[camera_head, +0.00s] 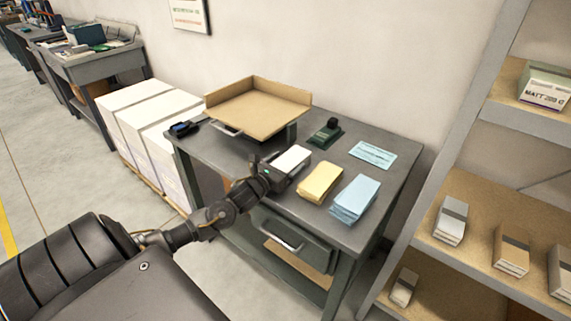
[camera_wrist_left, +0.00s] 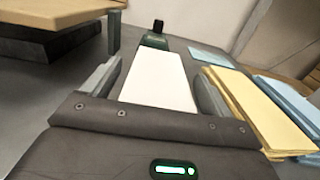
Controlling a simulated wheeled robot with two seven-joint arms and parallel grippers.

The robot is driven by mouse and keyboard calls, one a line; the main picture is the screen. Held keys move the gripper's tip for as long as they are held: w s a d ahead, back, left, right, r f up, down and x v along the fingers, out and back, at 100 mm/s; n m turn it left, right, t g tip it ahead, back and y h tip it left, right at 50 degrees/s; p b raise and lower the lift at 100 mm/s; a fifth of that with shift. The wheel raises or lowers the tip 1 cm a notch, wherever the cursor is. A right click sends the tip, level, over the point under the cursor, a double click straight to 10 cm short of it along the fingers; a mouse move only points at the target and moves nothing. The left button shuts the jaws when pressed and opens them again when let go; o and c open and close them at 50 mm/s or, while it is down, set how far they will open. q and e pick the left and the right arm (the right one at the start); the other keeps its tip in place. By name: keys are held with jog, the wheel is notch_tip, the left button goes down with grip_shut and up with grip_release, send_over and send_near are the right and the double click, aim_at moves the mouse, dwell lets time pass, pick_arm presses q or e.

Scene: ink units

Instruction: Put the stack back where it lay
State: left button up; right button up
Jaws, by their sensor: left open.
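A white paper stack (camera_head: 293,158) lies on the grey table (camera_head: 345,223), left of a yellow stack (camera_head: 321,181) and a blue stack (camera_head: 355,198). My left gripper (camera_head: 282,168) is at the near end of the white stack. In the left wrist view the white stack (camera_wrist_left: 157,82) lies between the two fingers of my left gripper (camera_wrist_left: 157,85). The fingers stand apart with a gap on each side. The yellow stack (camera_wrist_left: 250,100) is just right of the right finger. My right gripper is not in view.
A cardboard-coloured tray (camera_head: 262,110) stands raised at the back left of the table. A dark green device (camera_head: 325,134) and a light blue sheet (camera_head: 372,154) lie behind the stacks. A shelf (camera_head: 462,190) with paper packs stands at the right.

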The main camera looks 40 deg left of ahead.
pick_arm(q)
jog(key=shift+s+f, duration=0.15)
jog(key=shift+s, duration=0.15)
jog(key=s, duration=0.5)
jog(key=s+b, duration=0.1)
jog(key=s, duration=0.5)
jog(key=shift+s+a+f, duration=0.15)
jog(key=shift+s, duration=0.1)
